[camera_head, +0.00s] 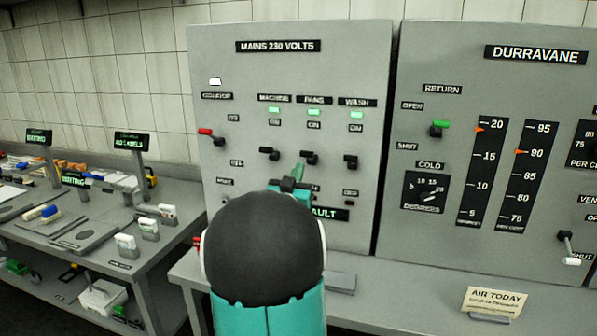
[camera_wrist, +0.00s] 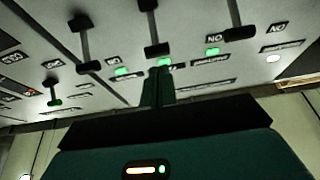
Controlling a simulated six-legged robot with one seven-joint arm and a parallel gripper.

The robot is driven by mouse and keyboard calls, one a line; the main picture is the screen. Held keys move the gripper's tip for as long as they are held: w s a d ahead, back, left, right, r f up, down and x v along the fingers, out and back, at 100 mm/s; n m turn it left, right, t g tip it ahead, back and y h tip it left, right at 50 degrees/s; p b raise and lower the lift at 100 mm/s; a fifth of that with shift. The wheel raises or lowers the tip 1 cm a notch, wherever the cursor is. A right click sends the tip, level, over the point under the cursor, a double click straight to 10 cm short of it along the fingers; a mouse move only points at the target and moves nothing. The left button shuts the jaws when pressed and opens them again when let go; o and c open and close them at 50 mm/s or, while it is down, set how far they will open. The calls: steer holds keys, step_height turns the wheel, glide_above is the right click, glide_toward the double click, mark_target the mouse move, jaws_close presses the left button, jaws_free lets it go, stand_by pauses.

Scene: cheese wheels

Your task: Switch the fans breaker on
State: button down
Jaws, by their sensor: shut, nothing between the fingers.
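The fans breaker (camera_head: 309,157) is a small black lever in the middle of the MAINS 230 VOLTS panel (camera_head: 355,60), under the FANS label. The green lamp (camera_head: 313,112) above it is lit. In the wrist view its lever (camera_wrist: 153,30) shows at top centre, in line with the levers beside it. My gripper (camera_head: 299,172) is shut and empty, just below the fans lever in the head view. In the wrist view my shut fingertips (camera_wrist: 158,72) lie close to the lever's end and the fans lamp. I cannot tell whether they touch.
The machine lever (camera_head: 270,153) and wash lever (camera_head: 350,162) flank the fans lever closely, each under a lit green lamp. A red-handled isolator lever (camera_head: 206,132) is at left. The DURRAVANE panel (camera_head: 470,70) stands at right. A cluttered bench (camera_head: 180,238) is at left.

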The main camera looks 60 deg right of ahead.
steer(key=v, duration=1)
steer(key=shift+r, duration=0.45)
steer(key=shift+a, duration=0.15)
